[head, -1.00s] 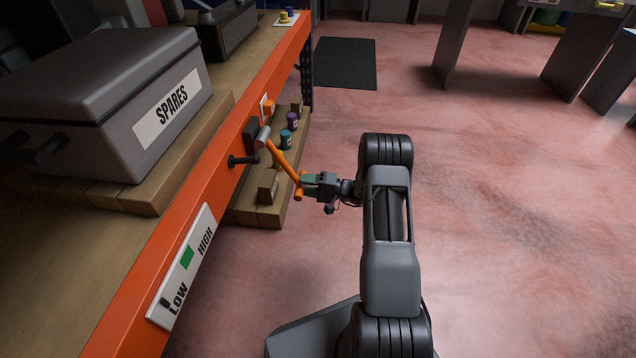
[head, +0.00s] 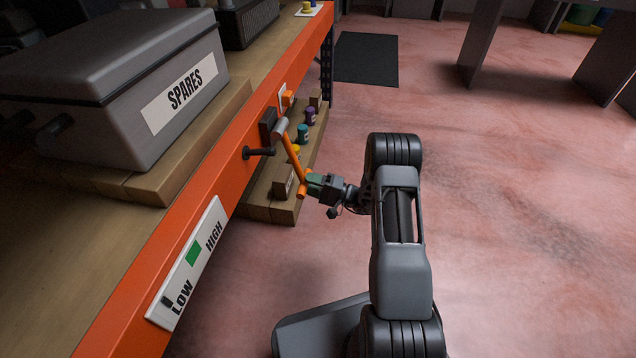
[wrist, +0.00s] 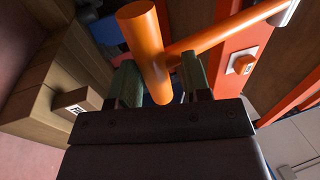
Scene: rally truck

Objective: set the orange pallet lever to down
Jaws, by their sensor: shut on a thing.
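The orange pallet lever (head: 292,156) is mounted by a grey pivot on the front of the orange shelf beam. It slants down and to the right from the pivot to a short orange crossbar handle. My gripper (head: 308,187) is at the handle end and is shut on it. In the wrist view the orange handle (wrist: 148,45) stands between the two green-padded fingers of my gripper (wrist: 160,85), with the lever's rod running off to the upper right.
The orange beam (head: 235,160) carries a black peg (head: 258,152), a LOW/HIGH plate (head: 190,262) and an orange switch (head: 288,98). A grey SPARES case (head: 120,85) sits above. A lower wooden shelf (head: 285,208) holds small jars and blocks.

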